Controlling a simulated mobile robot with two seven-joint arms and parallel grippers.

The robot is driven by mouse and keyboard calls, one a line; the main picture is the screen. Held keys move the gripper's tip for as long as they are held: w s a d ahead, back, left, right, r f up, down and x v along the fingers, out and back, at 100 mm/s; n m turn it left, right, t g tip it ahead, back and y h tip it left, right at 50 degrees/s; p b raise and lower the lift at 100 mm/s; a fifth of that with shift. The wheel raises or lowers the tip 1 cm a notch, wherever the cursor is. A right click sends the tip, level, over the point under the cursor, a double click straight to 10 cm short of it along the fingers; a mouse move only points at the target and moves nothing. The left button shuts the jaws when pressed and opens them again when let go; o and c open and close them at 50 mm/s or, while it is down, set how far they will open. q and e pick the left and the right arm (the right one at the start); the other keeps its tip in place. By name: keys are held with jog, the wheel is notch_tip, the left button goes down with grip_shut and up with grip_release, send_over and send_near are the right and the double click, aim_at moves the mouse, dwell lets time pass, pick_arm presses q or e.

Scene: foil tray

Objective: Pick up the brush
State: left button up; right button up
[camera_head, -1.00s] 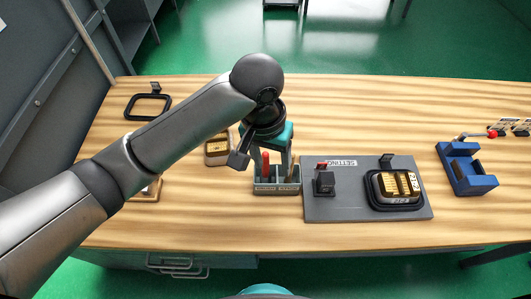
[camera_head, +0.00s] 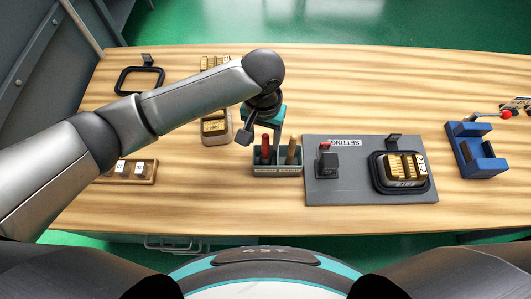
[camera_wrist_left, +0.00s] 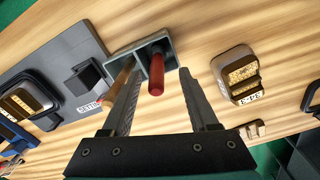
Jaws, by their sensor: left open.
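A small grey holder (camera_head: 278,169) stands upright on the table with two handled tools in it. One has a red handle (camera_head: 265,148), the other a light wooden handle (camera_head: 291,152); I cannot tell for sure which is the brush, as their lower ends are hidden. In the left wrist view the holder (camera_wrist_left: 126,52), red handle (camera_wrist_left: 157,74) and wooden handle (camera_wrist_left: 120,79) show beyond the fingers. My left gripper (camera_head: 262,138) is open and empty above the holder's left part. The red handle shows between its fingers; the wooden handle lies by one finger. My right gripper is out of view.
A grey mat (camera_head: 350,190) right of the holder carries a black block (camera_head: 328,163) and a black-rimmed tray with gold blocks (camera_head: 404,168). A blue fixture (camera_head: 474,150) stands farther right.

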aim_at(265, 148)
pick_arm(q)
jog(key=f, duration=0.5)
jog(key=shift+d+f, duration=0.1)
jog(key=shift+d, duration=0.1)
jog(key=shift+c, duration=0.2)
grip_shut()
